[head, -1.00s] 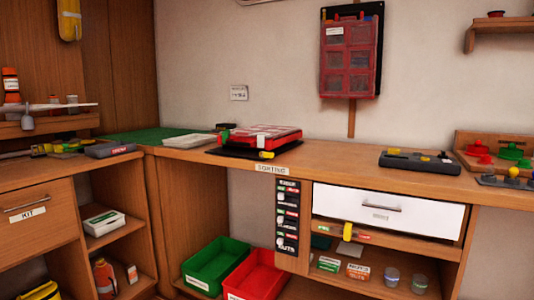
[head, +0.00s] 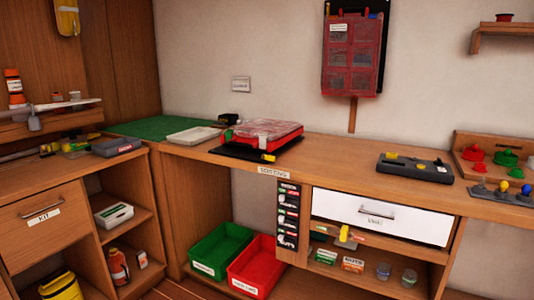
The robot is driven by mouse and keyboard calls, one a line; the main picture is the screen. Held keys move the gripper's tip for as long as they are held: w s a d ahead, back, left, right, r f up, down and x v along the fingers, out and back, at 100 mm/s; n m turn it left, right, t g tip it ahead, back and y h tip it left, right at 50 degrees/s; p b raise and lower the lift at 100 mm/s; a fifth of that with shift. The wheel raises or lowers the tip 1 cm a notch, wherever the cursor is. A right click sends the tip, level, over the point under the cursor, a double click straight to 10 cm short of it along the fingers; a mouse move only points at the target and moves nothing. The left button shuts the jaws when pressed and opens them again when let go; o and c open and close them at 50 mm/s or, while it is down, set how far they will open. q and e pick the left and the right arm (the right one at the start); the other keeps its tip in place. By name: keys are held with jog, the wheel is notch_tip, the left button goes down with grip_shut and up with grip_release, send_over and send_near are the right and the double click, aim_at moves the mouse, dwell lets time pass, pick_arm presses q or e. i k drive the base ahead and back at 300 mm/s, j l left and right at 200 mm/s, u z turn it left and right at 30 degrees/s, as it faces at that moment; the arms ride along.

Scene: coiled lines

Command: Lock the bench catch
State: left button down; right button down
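Neither of my grippers shows in the head view. No part is marked as the bench catch, and I cannot tell for sure which one it is. A dark grey device (head: 414,170) with a yellow piece on its left lies on the right part of the bench top (head: 340,160). A red case (head: 264,131) with a clear lid rests on a black mat (head: 236,152) at the middle, with a small yellow piece at the mat's front edge. A yellow-ended object (head: 346,234) shows below the left part of the white drawer (head: 383,215).
A green bin (head: 218,250) and a red bin (head: 256,266) stand below the bench. Colored knobs (head: 502,188) and red and green parts (head: 492,158) are at the far right. A wooden cabinet (head: 38,210) fills the left. Bare bench top lies between the mat and device.

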aim_at(265, 157)
jog(key=i+j, duration=1.5)
jog(key=j+u, duration=0.05)
jog(key=j, duration=0.05)
